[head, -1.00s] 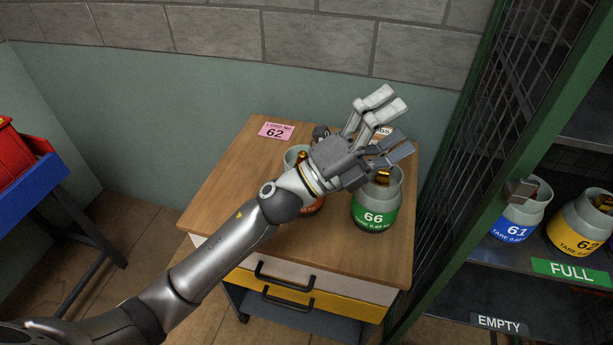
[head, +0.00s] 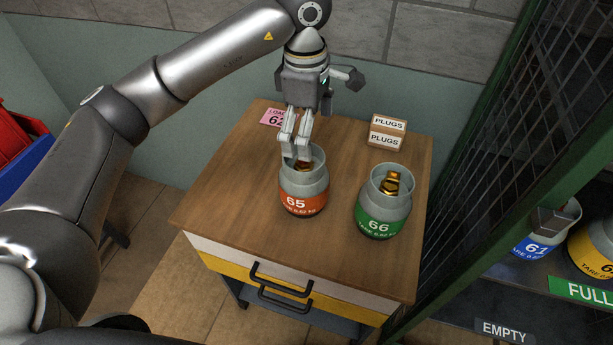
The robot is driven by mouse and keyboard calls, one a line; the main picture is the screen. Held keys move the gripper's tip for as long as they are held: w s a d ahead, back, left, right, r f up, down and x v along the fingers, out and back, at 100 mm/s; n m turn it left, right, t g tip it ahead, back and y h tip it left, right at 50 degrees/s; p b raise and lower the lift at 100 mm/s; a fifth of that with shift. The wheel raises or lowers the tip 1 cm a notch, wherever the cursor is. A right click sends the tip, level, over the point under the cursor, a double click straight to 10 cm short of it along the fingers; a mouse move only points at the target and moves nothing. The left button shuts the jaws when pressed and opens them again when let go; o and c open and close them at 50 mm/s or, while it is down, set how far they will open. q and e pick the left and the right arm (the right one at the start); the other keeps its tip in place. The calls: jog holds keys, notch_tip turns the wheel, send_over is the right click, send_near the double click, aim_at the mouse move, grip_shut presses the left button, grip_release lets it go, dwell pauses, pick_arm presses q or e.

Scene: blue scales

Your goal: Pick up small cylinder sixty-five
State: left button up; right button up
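Small cylinder 65 (head: 304,190) is a grey canister with an orange label and a brass valve inside its open collar. It stands upright on the wooden top of a cabinet (head: 240,185). My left gripper (head: 297,145) points down over it from behind. Its two pale fingers reach the collar's back left rim, while a dark finger part sticks out to the right, apart from the cylinder. It looks open. I cannot tell whether the fingertips touch the rim or the valve. My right gripper is not in view.
Cylinder 66 (head: 382,208), with a green label, stands close to the right of 65.

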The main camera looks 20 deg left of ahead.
aim_at(304, 164)
pick_arm(q)
jog(key=shift+a+f, duration=0.1)
jog(key=shift+a, duration=0.35)
notch_tip(304, 164, down, 5)
jog(key=shift+p, duration=0.7)
notch_tip(304, 164, down, 5)
jog(key=shift+a+r+p, duration=0.1)
jog(key=shift+p, duration=1.1)
jog(key=shift+w+f, duration=0.1)
jog(key=shift+f, duration=0.15)
jog(key=c, duration=1.8)
jog(key=shift+r, duration=0.1)
jog(key=shift+c, duration=0.5)
